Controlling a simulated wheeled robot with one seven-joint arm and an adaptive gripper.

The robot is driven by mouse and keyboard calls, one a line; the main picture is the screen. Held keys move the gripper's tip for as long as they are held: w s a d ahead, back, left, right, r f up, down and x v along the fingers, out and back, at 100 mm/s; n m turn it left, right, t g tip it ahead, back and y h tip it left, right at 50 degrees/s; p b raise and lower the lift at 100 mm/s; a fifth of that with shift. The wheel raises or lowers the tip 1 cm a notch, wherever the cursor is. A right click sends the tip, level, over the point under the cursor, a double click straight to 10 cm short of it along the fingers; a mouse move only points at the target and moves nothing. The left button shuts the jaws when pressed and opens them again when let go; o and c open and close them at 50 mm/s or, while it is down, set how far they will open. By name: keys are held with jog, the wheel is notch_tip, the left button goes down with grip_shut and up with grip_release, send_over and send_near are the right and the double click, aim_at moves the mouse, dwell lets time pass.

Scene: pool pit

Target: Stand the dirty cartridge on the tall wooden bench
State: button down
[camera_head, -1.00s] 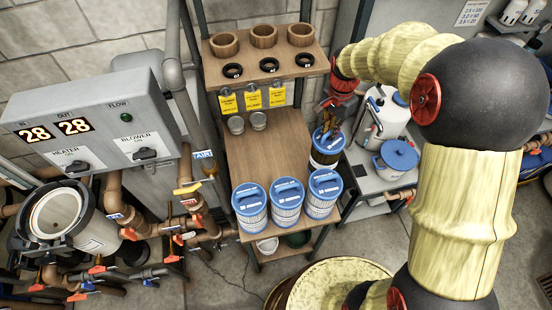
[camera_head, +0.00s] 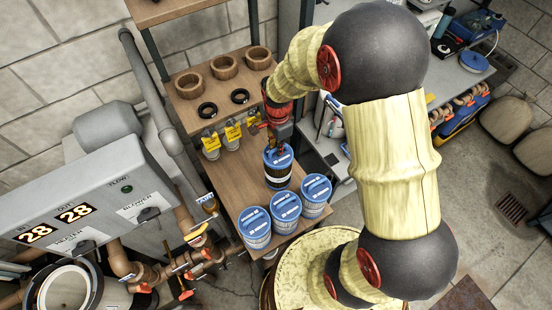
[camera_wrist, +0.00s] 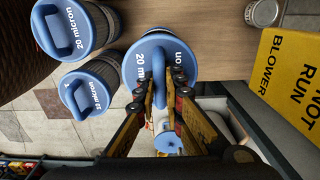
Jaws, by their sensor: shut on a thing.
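The dirty cartridge (camera_head: 278,178), with a blue handled lid and a dark brownish body, is upright over the wooden bench (camera_head: 236,182). It is behind the row of three clean, white-sided cartridges. My gripper (camera_head: 279,150) is shut on its lid handle from above. In the wrist view the fingers (camera_wrist: 164,88) straddle the handle of the blue lid (camera_wrist: 136,72), marked 20 micron. Whether its base touches the wood is hidden from both views.
Clean cartridges (camera_head: 285,208) stand close in front, with two also at left in the wrist view (camera_wrist: 75,28). Tins stand behind. Bare wood lies left of the held cartridge.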

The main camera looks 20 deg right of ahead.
aim_at(278, 171)
jog(key=shift+f, duration=2.4)
jog(key=shift+f, duration=0.15)
jog(key=c, duration=2)
grip_release()
jog(key=shift+o, duration=0.5)
